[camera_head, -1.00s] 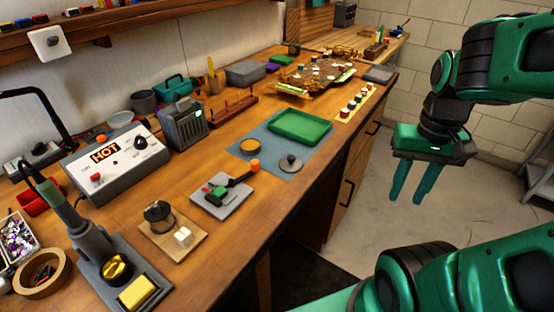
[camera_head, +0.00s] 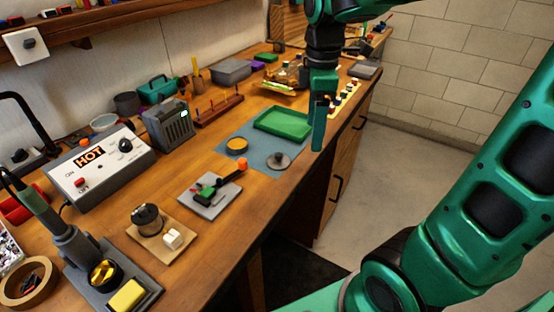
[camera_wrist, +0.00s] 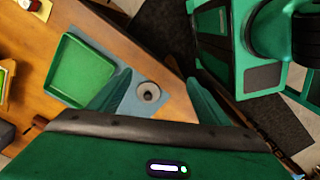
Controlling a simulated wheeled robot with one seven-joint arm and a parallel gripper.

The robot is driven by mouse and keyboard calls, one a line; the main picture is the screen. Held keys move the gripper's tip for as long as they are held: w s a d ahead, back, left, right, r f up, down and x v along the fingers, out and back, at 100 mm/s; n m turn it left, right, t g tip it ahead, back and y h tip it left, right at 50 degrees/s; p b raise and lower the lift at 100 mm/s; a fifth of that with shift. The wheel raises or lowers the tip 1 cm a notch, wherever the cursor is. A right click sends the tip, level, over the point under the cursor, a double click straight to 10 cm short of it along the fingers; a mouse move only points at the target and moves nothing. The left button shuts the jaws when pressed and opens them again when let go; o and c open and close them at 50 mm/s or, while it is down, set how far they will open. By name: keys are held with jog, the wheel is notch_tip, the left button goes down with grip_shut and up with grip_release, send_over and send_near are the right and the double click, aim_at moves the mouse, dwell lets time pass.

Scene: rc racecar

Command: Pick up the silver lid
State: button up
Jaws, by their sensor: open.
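The silver lid (camera_head: 278,160) is a small round grey disc with a dark knob on top. It lies on a blue-grey mat (camera_head: 258,161) near the front edge of the workbench. It also shows in the wrist view (camera_wrist: 148,92), between my two fingers and beyond their tips. My gripper (camera_head: 319,122) is open and empty, above the bench's front edge, to the right of the lid and higher up. In the head view its fingers overlap each other. In the wrist view both fingers (camera_wrist: 155,88) are spread apart.
A green tray (camera_head: 283,123) and a round orange-yellow dish (camera_head: 237,145) share the mat. A grey plate with a black, green and orange tool (camera_head: 212,190) lies nearer. A yellow strip with small jars (camera_head: 345,97) lies behind my gripper. Free floor (camera_head: 420,165) is to the right.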

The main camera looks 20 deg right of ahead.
jog(key=w+a+n, duration=0.5)
jog(key=a+n, duration=0.2)
send_over(278, 154)
jog(key=shift+n, duration=0.3)
jog(key=f, duration=0.4)
jog(key=shift+a+f, duration=0.2)
jog(key=shift+f, duration=0.05)
jog(key=shift+d+f, duration=0.15)
jog(key=shift+f, duration=1.2)
jog(key=shift+d+f, duration=0.15)
jog(key=shift+f, duration=1.2)
jog(key=c, duration=1.1)
